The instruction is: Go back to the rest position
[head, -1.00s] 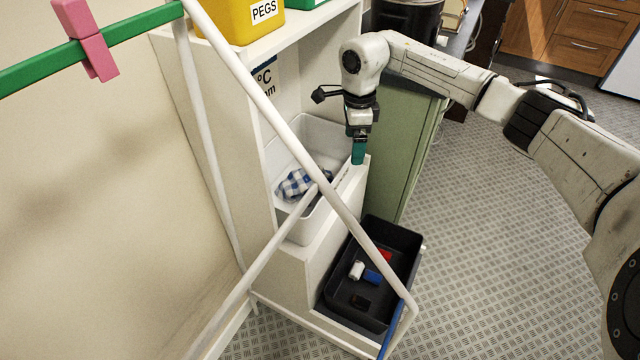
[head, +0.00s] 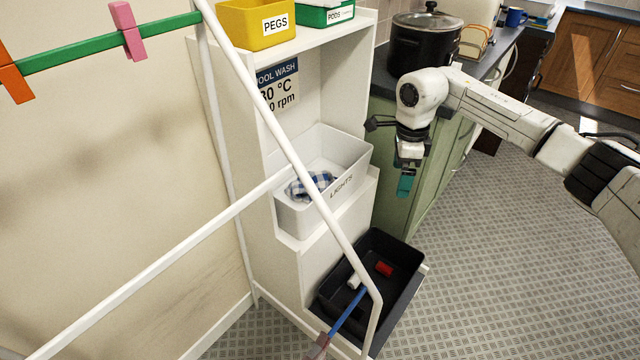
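My gripper (head: 405,183) hangs from my arm, pointing down, in the upper right of the head view. Its teal fingertips are small and seen from the side, so I cannot tell whether they are open or shut. I see no object below them. The gripper is to the right of the white bin marked LIGHTS (head: 352,158), apart from it, in front of the green cabinet (head: 392,208). A blue-and-white checked cloth (head: 312,184) lies in the white bin.
A dark bin (head: 402,262) below holds a red item (head: 384,268) and a white one (head: 354,281). White rack bars (head: 262,112) cross in front of the shelf. A black pot (head: 424,45) stands on the counter behind my arm. Patterned floor (head: 500,240) lies open at right.

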